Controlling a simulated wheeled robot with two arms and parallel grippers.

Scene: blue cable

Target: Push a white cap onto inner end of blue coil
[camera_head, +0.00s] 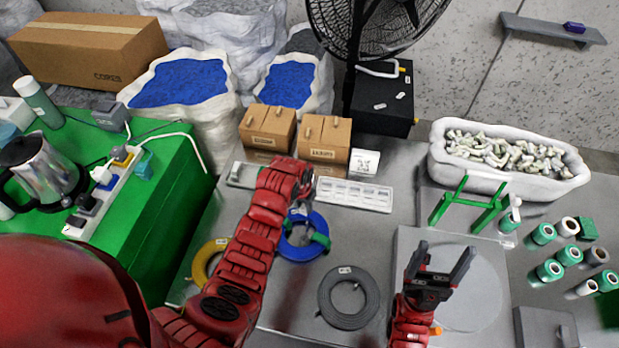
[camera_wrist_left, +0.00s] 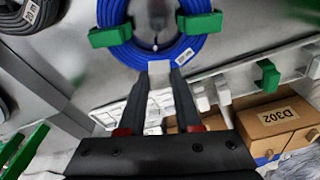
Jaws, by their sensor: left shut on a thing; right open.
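The blue coil (camera_head: 292,247) lies on the grey table, bound with green clips, partly behind my left arm. It also shows at the top of the left wrist view (camera_wrist_left: 182,48). My left gripper (camera_wrist_left: 161,72) is just outside the coil's rim in that view. It is shut on a small white piece, seemingly the white cap (camera_wrist_left: 157,68), between its fingertips. In the head view my left arm hides most of the gripper's tips. My right gripper (camera_head: 445,262) is open and empty, to the right of the grey coil.
A grey coil (camera_head: 328,304) and a yellow coil (camera_head: 200,264) lie on either side of my left forearm. Small cardboard boxes (camera_head: 324,139) and a white labelled strip (camera_head: 355,195) stand behind the blue coil. A white tub (camera_head: 440,168) of small pieces and a green stand (camera_head: 438,212) are at right.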

